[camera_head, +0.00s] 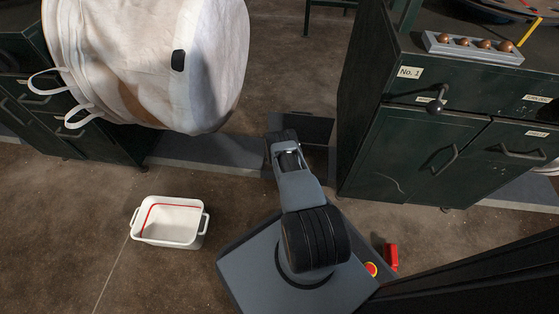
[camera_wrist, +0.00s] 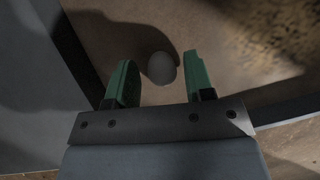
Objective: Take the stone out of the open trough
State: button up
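A smooth grey rounded stone (camera_wrist: 161,68) lies on a brown surface in the wrist view. My gripper (camera_wrist: 159,62) has green fingers spread apart, one to the left of the stone and one to the right, with gaps on both sides. I cannot tell how far above the stone the fingers are. A dark edge (camera_wrist: 288,110), apparently the trough's, runs along the right, and a grey surface fills the left. In the head view my arm reaches down over a dark open area, and my fingers and the stone are hidden.
A white bulk bag (camera_head: 150,60) hangs at upper left. A white bin (camera_head: 170,222) stands on the floor at left with clear floor around it. A dark green cabinet (camera_head: 410,150) stands close to the right of my arm, with a tray of round brown things (camera_head: 473,50) on top.

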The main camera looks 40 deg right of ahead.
jog(key=c, duration=0.7)
